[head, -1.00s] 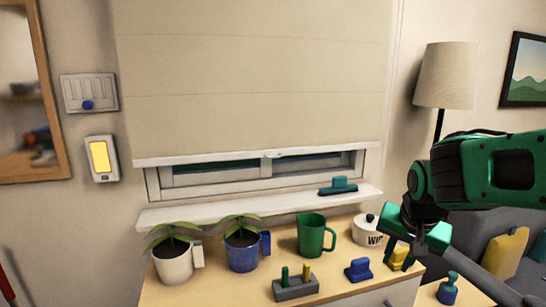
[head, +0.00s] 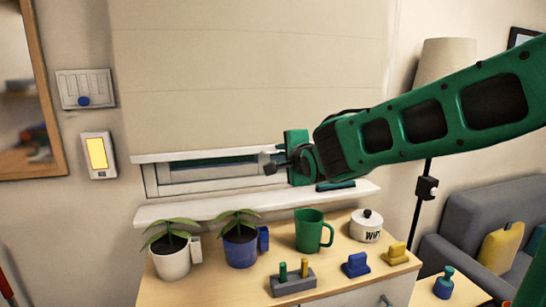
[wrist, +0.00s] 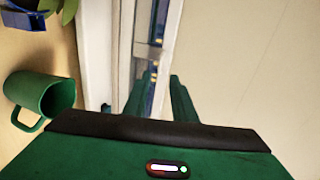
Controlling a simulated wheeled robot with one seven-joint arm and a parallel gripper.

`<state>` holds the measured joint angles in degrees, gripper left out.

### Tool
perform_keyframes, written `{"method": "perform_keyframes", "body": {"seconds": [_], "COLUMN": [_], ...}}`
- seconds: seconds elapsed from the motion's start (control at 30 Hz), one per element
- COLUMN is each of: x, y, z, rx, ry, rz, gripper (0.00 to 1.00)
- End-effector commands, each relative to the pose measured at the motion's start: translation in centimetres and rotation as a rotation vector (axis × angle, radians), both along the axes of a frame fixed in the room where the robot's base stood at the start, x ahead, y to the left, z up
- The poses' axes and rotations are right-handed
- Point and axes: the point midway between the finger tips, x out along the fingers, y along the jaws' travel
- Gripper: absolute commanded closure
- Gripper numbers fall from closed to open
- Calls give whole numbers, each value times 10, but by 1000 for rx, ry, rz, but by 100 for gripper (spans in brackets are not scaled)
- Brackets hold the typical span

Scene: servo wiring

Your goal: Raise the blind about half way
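The beige blind (head: 230,80) hangs over the window (head: 215,172), leaving a low strip of the window bare. Its pale bottom bar (head: 200,155) is level, a little above the white sill (head: 230,205). My gripper (head: 275,165) is at the bar's middle right, in front of the window strip. In the wrist view, turned sideways, the two green fingers (wrist: 160,98) stand apart with nothing clearly held; the blind (wrist: 240,70) fills the right side. I cannot tell whether the fingers touch the bar.
On the counter stand two potted plants (head: 240,245), a green jug (head: 312,231), a white lidded pot (head: 367,226) and a peg block (head: 293,283). A teal squeegee (head: 337,185) lies on the sill behind my gripper. A lamp and sofa (head: 470,200) stand right.

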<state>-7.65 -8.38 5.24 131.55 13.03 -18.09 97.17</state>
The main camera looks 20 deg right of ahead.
Motion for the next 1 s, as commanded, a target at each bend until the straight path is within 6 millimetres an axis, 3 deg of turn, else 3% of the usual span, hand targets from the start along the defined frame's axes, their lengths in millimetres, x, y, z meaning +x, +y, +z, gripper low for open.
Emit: {"method": "perform_keyframes", "body": {"seconds": [0.5,0.7,1.0], "x": [73,84,85], "y": [-2,-2,-2], "z": [-21,-24,-24], "rx": [-1,-2,-2], "ry": [3,2,2], "rz": [-2,-1,-1], "gripper": [76,76,76]}}
